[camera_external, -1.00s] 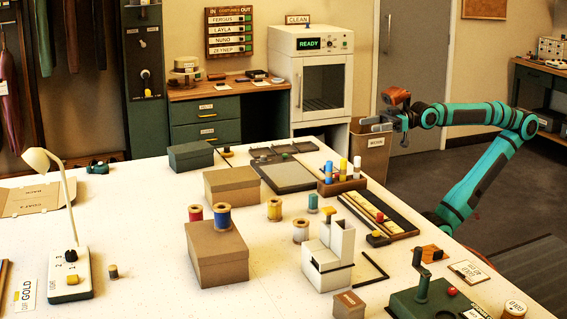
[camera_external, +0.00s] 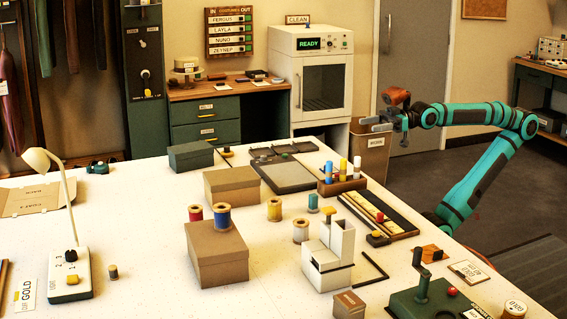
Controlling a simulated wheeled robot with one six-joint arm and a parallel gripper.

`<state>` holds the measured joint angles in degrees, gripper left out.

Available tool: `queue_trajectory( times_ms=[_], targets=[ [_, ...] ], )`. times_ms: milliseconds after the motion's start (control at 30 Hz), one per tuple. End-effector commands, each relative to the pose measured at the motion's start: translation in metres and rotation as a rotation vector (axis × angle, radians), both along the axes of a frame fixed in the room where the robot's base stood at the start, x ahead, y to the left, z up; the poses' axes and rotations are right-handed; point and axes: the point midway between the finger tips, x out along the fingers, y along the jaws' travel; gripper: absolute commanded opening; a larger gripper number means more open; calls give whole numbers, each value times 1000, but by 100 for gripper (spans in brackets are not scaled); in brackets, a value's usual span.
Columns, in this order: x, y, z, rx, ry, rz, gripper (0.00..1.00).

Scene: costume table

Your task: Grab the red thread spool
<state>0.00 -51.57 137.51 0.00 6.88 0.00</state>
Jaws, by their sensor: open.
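The red thread spool (camera_external: 195,214) stands upright on the table, at the left back side of a brown cardboard box (camera_external: 217,256); the box hides its lower part, so I cannot tell if it touches. A blue spool (camera_external: 222,216) stands on top of that box, just right of the red one. My gripper (camera_external: 372,124) is open and empty. It is in the air beyond the table's far right side, well away from the red spool and above it.
A yellow spool (camera_external: 274,210), a tan spool (camera_external: 301,231) and a teal spool (camera_external: 313,203) stand right of the box. A white block-like stand (camera_external: 328,262) and another cardboard box (camera_external: 232,186) are nearby. A white lamp (camera_external: 68,270) stands at left. The table's left middle is clear.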

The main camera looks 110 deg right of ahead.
Motion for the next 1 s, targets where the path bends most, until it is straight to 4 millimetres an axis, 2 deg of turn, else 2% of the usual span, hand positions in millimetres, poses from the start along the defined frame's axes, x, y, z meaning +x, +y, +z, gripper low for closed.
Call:
queue_trajectory(
  times_ms=[167,267,700,1000],
  targets=[
    [5,0,4,0,10,1,63],
    [18,1,13,2,38,3,63],
    [127,9,73,11,272,17,63],
    [208,18,97,15,435,23,63]
  ],
)
